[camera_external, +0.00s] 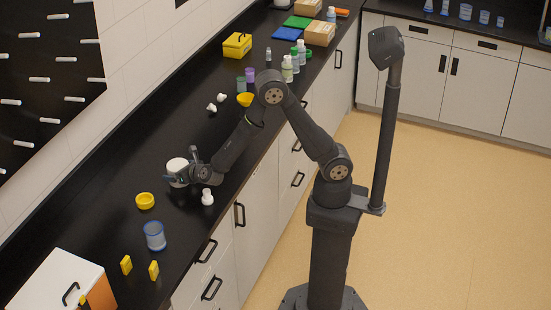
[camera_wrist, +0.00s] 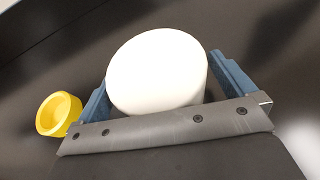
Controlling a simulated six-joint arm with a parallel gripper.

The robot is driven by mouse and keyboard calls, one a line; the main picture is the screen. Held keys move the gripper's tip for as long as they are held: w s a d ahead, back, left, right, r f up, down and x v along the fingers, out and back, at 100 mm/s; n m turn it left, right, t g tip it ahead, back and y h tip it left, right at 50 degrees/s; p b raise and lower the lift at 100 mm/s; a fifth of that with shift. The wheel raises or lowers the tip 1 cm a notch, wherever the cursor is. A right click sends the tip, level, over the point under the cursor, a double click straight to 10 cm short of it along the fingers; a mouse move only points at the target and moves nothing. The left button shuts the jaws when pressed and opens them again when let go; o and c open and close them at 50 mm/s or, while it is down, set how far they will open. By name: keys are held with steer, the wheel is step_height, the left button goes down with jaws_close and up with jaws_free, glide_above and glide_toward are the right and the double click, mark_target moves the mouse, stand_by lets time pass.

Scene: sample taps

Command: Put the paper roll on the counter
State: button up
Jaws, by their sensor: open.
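The white paper roll (camera_external: 177,166) stands on the black counter (camera_external: 120,210) in the external view. It fills the middle of the wrist view (camera_wrist: 157,72) as a white rounded cylinder. My gripper (camera_external: 182,179) is at the roll, low over the counter. In the wrist view its two blue fingers (camera_wrist: 165,88) stand on either side of the roll. The gripper is open. The right finger shows a small gap to the roll; the left finger is very close to it, and I cannot tell whether they touch. The roll's lower side is hidden behind the gripper's grey edge.
A white fitting (camera_external: 207,197) stands just right of the gripper. A blue-rimmed beaker (camera_external: 155,236) and yellow pieces (camera_external: 126,265) are nearer the front. Bottles (camera_external: 288,69) stand farther back.

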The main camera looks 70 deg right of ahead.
mark_target(178, 165)
steer(key=c, duration=1.1)
steer(key=shift+o, duration=0.2)
steer(key=shift+r, duration=0.4)
step_height(178, 165, up, 4)
steer(key=shift+d+f, duration=0.1)
steer(key=s+d+r, duration=0.2)
steer(key=d+r, duration=0.4)
steer(key=d, duration=0.5)
steer(key=shift+s+d+r, duration=0.15)
steer(key=shift+s+r, duration=0.05)
steer(key=shift+s, duration=0.15)
